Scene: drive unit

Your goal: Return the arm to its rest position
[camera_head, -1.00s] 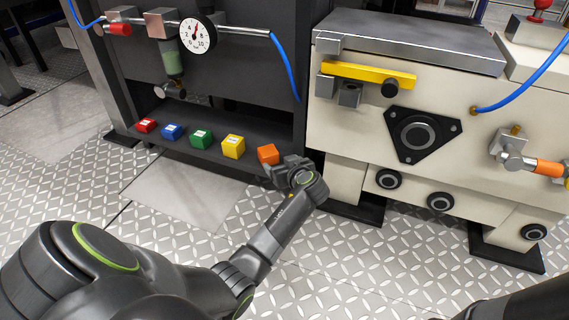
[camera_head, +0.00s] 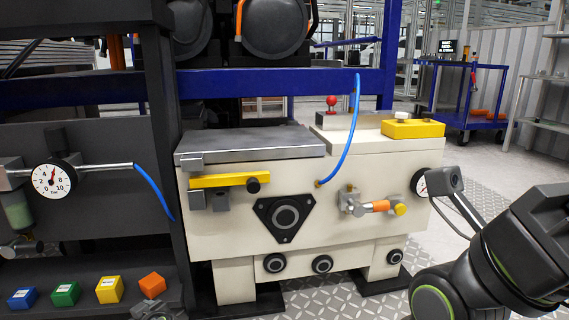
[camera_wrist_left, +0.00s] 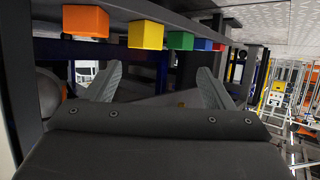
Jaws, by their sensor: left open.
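My left arm's end (camera_head: 155,308) shows at the bottom edge of the head view, just in front of and below the orange cube (camera_head: 152,284). In the left wrist view my left gripper (camera_wrist_left: 158,88) has its two fingers spread wide, with nothing between them. The orange cube (camera_wrist_left: 85,20) is above the left finger there, apart from it. My right arm (camera_head: 500,250) is at the lower right of the head view; I cannot make out its gripper's fingers.
Yellow (camera_head: 109,289), green (camera_head: 65,293) and blue (camera_head: 22,298) cubes sit on the dark shelf. A cream machine (camera_head: 350,165) with a yellow bar handle (camera_head: 230,180) stands in the middle. A pressure gauge (camera_head: 53,179) is at left. Patterned floor (camera_head: 350,297) shows in front of the machine.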

